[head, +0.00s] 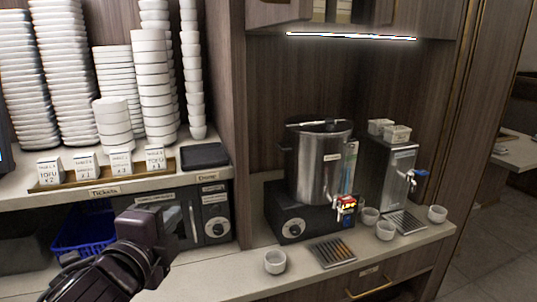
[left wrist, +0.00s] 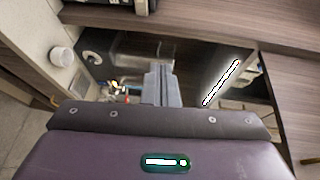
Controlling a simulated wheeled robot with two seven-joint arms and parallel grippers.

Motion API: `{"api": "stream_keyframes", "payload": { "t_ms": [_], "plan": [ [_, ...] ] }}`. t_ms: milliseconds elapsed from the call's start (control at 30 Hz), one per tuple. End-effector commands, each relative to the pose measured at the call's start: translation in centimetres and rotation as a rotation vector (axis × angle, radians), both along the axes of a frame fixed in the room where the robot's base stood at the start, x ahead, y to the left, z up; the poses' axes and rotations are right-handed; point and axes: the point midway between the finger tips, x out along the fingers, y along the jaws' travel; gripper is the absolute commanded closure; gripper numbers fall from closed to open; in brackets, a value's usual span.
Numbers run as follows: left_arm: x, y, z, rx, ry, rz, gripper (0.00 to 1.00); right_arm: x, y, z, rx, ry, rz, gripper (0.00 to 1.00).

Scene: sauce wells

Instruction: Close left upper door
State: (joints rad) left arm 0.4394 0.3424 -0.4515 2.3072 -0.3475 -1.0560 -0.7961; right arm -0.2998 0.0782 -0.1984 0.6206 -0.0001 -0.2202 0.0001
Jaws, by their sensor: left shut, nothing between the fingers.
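The upper cabinet runs along the top edge of the head view. Its left door (head: 277,13) shows only as a wooden lower part beside an open gap with pale items inside; the rest is cut off by the frame. My left gripper (head: 150,216) is at the lower left of the head view, well below and left of that door, touching nothing that I can see. In the left wrist view its grey fingers (left wrist: 161,80) are together and empty. I cannot tell the door apart from the other panels there. My right gripper is not in view.
A lit strip (head: 350,36) runs under the upper cabinet. The counter below holds a steel urn (head: 318,170), a smaller dispenser (head: 397,178) and several white cups. Stacked bowls (head: 152,85) fill the left shelf. A wooden divider (head: 227,110) stands between the two areas.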

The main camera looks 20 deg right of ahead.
Motion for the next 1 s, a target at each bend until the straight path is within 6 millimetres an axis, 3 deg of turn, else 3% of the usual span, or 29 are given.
{"api": "stream_keyframes", "payload": {
  "t_ms": [33,200,500,767,1000],
  "plan": [
    [0.0,-1.3,3.0,0.101,-0.126,-0.054,1.00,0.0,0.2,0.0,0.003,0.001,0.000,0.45],
    [-1.5,-5.2,10.5,0.455,-0.514,-0.200,1.00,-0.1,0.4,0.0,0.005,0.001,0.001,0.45],
    [-5.6,-9.5,19.9,1.124,-1.137,-0.318,1.00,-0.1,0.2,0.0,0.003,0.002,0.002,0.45],
    [-8.9,-9.6,25.9,1.734,-1.556,-0.306,1.00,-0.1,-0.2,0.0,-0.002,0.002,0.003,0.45],
    [-11.9,-7.0,31.3,2.265,-1.785,-0.241,1.00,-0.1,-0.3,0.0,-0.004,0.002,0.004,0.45]
  ]
}}
